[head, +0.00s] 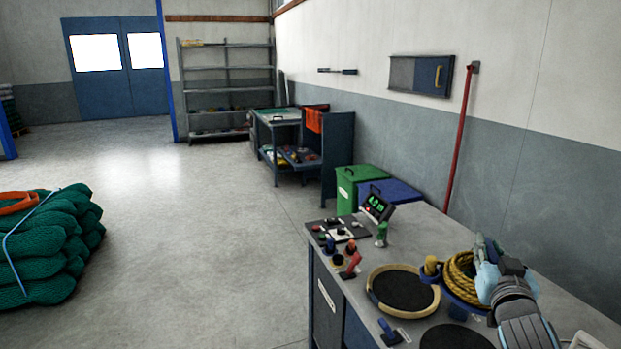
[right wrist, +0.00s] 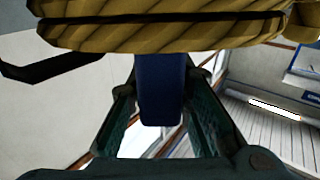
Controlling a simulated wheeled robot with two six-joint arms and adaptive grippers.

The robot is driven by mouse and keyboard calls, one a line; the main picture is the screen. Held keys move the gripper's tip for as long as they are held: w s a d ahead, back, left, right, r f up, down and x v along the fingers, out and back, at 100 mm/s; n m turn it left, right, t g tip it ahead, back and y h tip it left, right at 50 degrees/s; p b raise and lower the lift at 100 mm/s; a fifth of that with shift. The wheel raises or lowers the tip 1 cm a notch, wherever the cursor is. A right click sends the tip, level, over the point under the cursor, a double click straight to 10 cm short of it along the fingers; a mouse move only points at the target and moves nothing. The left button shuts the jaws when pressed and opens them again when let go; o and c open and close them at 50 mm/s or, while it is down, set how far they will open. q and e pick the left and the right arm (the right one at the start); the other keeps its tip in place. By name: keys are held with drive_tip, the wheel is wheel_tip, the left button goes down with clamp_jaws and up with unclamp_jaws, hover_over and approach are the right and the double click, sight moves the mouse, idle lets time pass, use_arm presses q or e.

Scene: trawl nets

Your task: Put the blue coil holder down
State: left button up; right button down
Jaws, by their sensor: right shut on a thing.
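The blue coil holder (head: 462,300) carries a coil of yellow rope (head: 459,274) and is over the right part of the workbench. My right gripper (head: 489,268) is at the holder's right side. In the right wrist view its two fingers (right wrist: 162,88) are shut on a blue upright part of the holder (right wrist: 160,75), with the thick rope (right wrist: 165,32) across the top. I cannot tell whether the holder's underside touches the bench. My left gripper is not in view.
The workbench (head: 432,231) holds a round black pad with a tan rim (head: 403,290), a black disc (head: 455,338) in front, and a control panel (head: 337,238) with knobs and a red lever (head: 351,265). Green (head: 352,178) and blue bins stand behind. Green netting (head: 45,245) lies at left.

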drive_tip(key=a+r+n+y, duration=0.1)
drive_tip(key=a, duration=0.1)
drive_tip(key=s+a+r+n+y, duration=0.1)
drive_tip(key=a+y, duration=0.1)
drive_tip(key=a+r+n+t+y, duration=0.1)
drive_tip(key=a, duration=0.1)
drive_tip(key=shift+s+a+y, duration=0.25)
drive_tip(key=shift+a+y, duration=0.05)
drive_tip(key=shift+a, duration=0.05)
drive_tip(key=s+a+f+n+g+y, duration=0.1)
drive_tip(key=s+a+f+n+y, duration=0.2)
drive_tip(key=s+a+y, duration=0.25)
drive_tip(key=s+a+f+n+g+y, duration=0.1)
drive_tip(key=s+a+f+n+y, duration=0.2)
drive_tip(key=s+a, duration=0.35)
drive_tip(key=s+a+f+y, duration=0.2)
drive_tip(key=s+f, duration=0.4)
drive_tip(key=s, duration=0.1)
drive_tip(key=shift+f+n, duration=0.3)
drive_tip(key=shift+n, duration=0.1)
